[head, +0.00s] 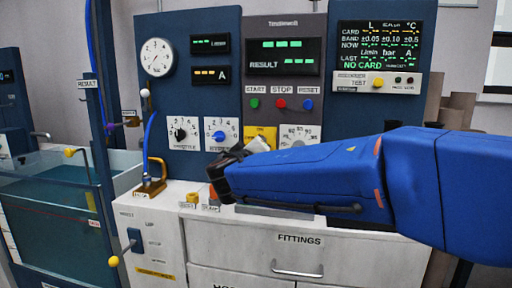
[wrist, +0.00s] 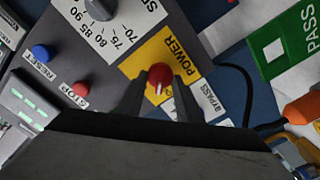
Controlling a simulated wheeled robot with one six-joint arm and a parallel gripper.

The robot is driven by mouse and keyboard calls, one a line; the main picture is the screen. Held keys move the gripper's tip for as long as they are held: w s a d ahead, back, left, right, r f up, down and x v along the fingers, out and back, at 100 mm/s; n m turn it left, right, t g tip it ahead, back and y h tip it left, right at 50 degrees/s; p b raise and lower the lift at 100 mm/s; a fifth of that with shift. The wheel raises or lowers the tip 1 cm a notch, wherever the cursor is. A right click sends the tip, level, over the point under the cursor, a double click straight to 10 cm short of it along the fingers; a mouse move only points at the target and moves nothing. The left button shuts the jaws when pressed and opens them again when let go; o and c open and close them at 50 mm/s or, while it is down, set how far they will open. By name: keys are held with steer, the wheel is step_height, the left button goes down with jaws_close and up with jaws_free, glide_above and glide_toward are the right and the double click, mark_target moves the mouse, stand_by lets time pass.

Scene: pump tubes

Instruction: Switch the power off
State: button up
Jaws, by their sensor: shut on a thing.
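The yellow power plate (head: 262,132) is on the grey panel, below the green, red and blue buttons. It also shows in the wrist view (wrist: 135,66), labelled POWER and turned round. A red knob (wrist: 160,74) with a white mark sits on this plate. My gripper (wrist: 161,84) is shut on the knob, one dark finger on each side of it. The white mark points to the bottom of the wrist view. In the head view my gripper (head: 244,152) is at the lower edge of the plate and hides the knob.
A grey selector dial (head: 299,135) is right of the power plate. Start (head: 254,103), stop (head: 280,104) and reset (head: 307,104) buttons are above. Displays (head: 282,57) are lit. A bypass label (wrist: 210,103) is close to my right finger in the wrist view.

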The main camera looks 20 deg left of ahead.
steer(key=shift+a+f+n, duration=0.1)
steer(key=shift+n, duration=2.2)
steer(key=shift+f+n, duration=0.1)
steer(key=shift+n, duration=2.2)
steer(key=o, duration=1)
steer(key=shift+s, duration=0.1)
steer(key=v, duration=1.7)
steer(key=shift+s, duration=0.15)
steer(key=shift+d, duration=0.2)
